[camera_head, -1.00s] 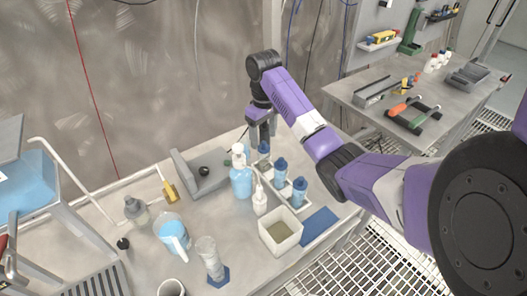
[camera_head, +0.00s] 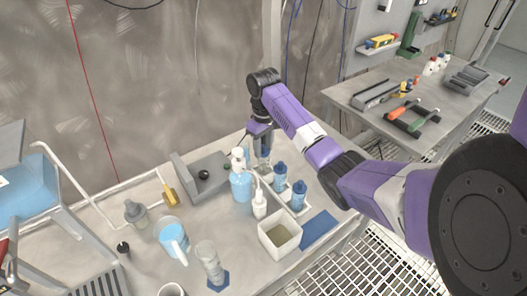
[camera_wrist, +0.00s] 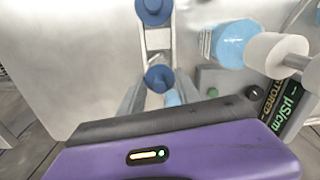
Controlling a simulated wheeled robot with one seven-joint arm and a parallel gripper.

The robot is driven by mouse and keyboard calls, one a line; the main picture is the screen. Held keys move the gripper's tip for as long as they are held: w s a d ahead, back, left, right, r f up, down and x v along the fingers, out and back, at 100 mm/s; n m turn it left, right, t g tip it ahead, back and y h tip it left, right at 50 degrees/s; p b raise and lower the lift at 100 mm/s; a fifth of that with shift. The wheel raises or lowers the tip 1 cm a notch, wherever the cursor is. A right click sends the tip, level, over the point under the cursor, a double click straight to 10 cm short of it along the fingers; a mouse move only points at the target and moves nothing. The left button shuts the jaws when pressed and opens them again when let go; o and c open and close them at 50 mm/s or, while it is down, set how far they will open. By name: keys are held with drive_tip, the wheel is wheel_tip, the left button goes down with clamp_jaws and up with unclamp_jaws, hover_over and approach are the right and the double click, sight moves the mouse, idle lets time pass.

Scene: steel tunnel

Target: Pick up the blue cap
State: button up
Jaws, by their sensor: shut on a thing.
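My gripper (camera_head: 262,160) points down over the far end of a row of blue-capped bottles. In the wrist view its two grey fingers (camera_wrist: 158,98) are closed around a round dark blue cap (camera_wrist: 160,78). The bottle below this cap is mostly hidden. Two other blue-capped bottles stand nearer the front in the same pale rack (camera_head: 303,209), the middle one (camera_head: 281,175) and the front one (camera_head: 299,193). Another blue cap (camera_wrist: 153,10) shows at the top of the wrist view.
A blue pump bottle (camera_head: 241,187) stands close to the left of my gripper. A small white dropper bottle (camera_head: 259,205) and a square white tub (camera_head: 279,236) are in front. A grey device (camera_head: 200,175) lies to the left. A blue mat (camera_head: 319,229) lies at the right.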

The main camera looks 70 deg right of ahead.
sight(264, 146)
wheel_tip(264, 146, up, 20)
drive_tip(key=p, duration=0.5)
idle(0.6)
